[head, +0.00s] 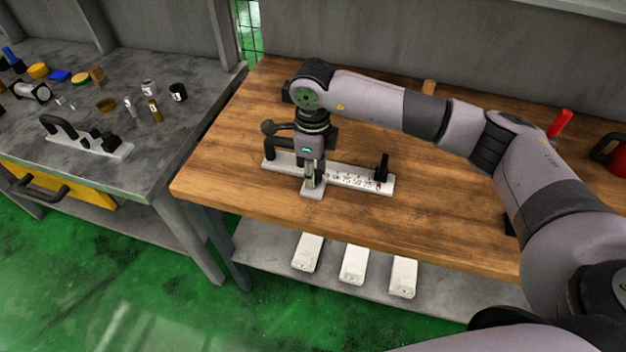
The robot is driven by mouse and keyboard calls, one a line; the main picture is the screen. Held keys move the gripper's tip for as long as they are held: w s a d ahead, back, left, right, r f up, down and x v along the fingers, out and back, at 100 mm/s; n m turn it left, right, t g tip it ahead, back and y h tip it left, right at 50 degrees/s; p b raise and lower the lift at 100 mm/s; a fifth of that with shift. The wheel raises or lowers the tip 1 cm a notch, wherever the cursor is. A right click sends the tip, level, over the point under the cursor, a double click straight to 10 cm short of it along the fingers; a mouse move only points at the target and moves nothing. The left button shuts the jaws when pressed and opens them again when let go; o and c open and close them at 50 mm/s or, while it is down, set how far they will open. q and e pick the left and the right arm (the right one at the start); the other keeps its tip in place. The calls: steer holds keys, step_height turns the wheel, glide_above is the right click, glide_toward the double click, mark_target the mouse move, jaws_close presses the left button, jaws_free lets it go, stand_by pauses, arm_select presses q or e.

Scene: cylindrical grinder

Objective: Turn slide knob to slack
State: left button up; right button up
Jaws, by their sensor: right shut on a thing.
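A white slide fixture (345,179) with a printed number scale lies on the wooden table. It has a black upright at its left end (270,149) and another at its right end (383,166). A pale foot (313,192) sticks out at its front, left of the middle. My right gripper (313,178) points down over this foot and is shut on the slide knob, which the fingers mostly hide. The knob's exact turn cannot be told. My left gripper is out of view.
A red-handled item (559,124) and a dark red mug-like item (612,158) stand at the table's right. Several white boxes (353,265) lie on the lower shelf. The table's front right is clear.

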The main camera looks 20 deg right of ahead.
steer(key=n+b, duration=0.3)
steer(key=shift+f+b, duration=0.2)
steer(key=shift+b, duration=0.2)
steer(key=shift+r+n+b, duration=0.2)
steer(key=shift+n+b, duration=1.1)
steer(key=shift+n, duration=0.3)
steer(key=o, duration=1.2)
step_height(320, 180, up, 12)
steer(key=shift+r, duration=0.1)
steer(key=shift+s, duration=0.1)
